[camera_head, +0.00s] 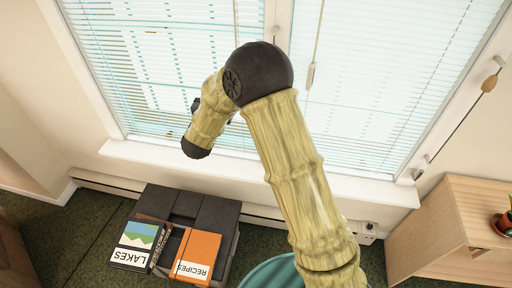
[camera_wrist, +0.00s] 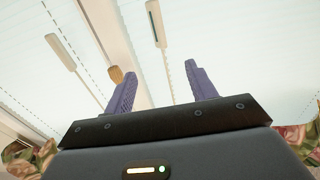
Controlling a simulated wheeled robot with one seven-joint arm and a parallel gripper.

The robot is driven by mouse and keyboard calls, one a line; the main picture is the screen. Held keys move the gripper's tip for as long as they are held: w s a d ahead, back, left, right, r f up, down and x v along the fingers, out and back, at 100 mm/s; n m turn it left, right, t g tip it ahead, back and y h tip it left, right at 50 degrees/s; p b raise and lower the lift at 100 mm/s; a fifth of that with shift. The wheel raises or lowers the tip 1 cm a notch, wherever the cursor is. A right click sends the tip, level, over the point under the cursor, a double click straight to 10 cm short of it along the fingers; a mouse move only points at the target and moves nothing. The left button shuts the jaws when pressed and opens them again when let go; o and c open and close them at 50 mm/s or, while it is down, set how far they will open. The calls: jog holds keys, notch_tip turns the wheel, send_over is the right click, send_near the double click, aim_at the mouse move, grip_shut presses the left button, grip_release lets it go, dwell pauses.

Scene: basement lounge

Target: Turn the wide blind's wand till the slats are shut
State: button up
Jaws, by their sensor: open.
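Two white slatted blinds, a left blind (camera_head: 160,70) and a right blind (camera_head: 385,70), hang side by side in the window. I cannot tell which is the wide one. Bright gaps show between their slats. A thin wand with a pale grip (camera_head: 310,76) hangs at the right blind's left edge. In the wrist view one pale wand grip (camera_wrist: 156,28) hangs above the space between my fingers, and another wand grip (camera_wrist: 60,52) hangs farther left. My gripper (camera_wrist: 159,70) is open, with nothing visibly held. In the head view my arm hides most of it.
A wooden knob (camera_head: 489,85) hangs on a cord at the far right. Below the window are a sill (camera_head: 240,178), a dark case (camera_head: 215,215) with books, a teal container (camera_head: 270,273) and a wooden cabinet (camera_head: 430,225). Flowered fabric (camera_wrist: 32,158) shows in the wrist view.

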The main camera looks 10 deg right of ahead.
jog(key=s+d+f+n+g+y+b, duration=0.4)
jog(key=s+d+f+g+y+b, duration=0.2)
jog(key=s+d+f+g, duration=0.2)
jog(key=s+d+f, duration=0.1)
jog(key=s+f, duration=0.1)
jog(key=s, duration=0.1)
jog(key=shift+s+f+y, duration=0.15)
jog(key=shift+s+y, duration=0.15)
jog(key=shift+s, duration=0.1)
dwell(0.3)
jog(key=shift+s+d, duration=0.1)
jog(key=shift+d, duration=0.05)
jog(key=c, duration=0.5)
jog(key=s+d+g, duration=0.2)
jog(key=s+d, duration=0.1)
jog(key=s, duration=0.2)
jog(key=s+d+f+g, duration=0.1)
jog(key=s+d+g, duration=0.1)
jog(key=s, duration=0.4)
jog(key=s+d+f+g+h, duration=0.1)
jog(key=s+d+g, duration=0.1)
jog(key=s, duration=0.4)
jog(key=shift+s+d+f+g, duration=0.1)
jog(key=shift+d+f+g, duration=0.05)
jog(key=shift+d, duration=0.25)
jog(key=shift+s+d+f+g, duration=0.1)
jog(key=shift+d+g, duration=0.05)
jog(key=shift+d, duration=0.25)
jog(key=shift+c, duration=0.9)
jog(key=shift+w, duration=0.1)
